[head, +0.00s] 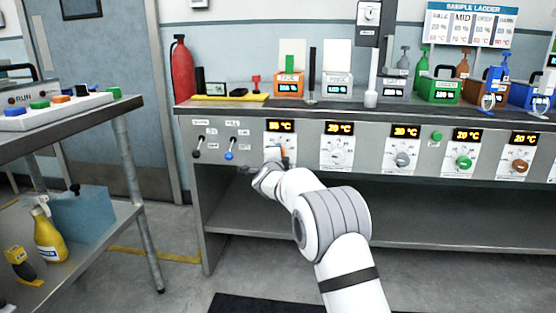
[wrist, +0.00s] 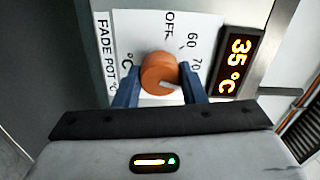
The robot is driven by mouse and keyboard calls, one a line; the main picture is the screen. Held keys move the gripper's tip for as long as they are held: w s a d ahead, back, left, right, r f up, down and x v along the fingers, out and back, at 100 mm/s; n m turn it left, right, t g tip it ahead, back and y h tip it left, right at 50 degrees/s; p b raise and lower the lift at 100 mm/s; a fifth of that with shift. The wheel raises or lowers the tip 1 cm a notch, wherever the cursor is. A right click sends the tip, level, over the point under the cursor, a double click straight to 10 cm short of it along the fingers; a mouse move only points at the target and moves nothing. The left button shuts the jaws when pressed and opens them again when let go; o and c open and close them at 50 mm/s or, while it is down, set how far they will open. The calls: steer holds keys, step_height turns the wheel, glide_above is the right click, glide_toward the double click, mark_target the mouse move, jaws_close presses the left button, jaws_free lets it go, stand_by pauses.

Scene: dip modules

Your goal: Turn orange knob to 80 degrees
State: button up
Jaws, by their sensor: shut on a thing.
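The orange knob (wrist: 158,73) sits on a white dial plate (wrist: 190,28) labelled FADE POT. My gripper (wrist: 160,92) is shut on it, with one blue finger on each side. The knob's white mark points to the lower right in the wrist view. OFF, 60 and 70 show on the dial; the fingers hide other markings. The display (wrist: 235,62) beside it reads 35 °C in the wrist view. In the head view the orange knob (head: 282,152) shows only in part behind my gripper (head: 277,158), under its lit display (head: 281,127).
More dials with displays run to the right, with a grey knob (head: 403,159), a green knob (head: 464,162) and a brown knob (head: 520,166). Bottles and boxes stand on the bench top (head: 215,104).

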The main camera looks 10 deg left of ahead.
steer(key=shift+f+m, duration=0.15)
steer(key=shift+m, duration=2.05)
steer(key=o, duration=1)
steer(key=shift+s, duration=0.1)
steer(key=s+p, duration=0.1)
steer(key=s, duration=0.6)
steer(key=shift+s, duration=0.3)
steer(key=shift+a, duration=0.1)
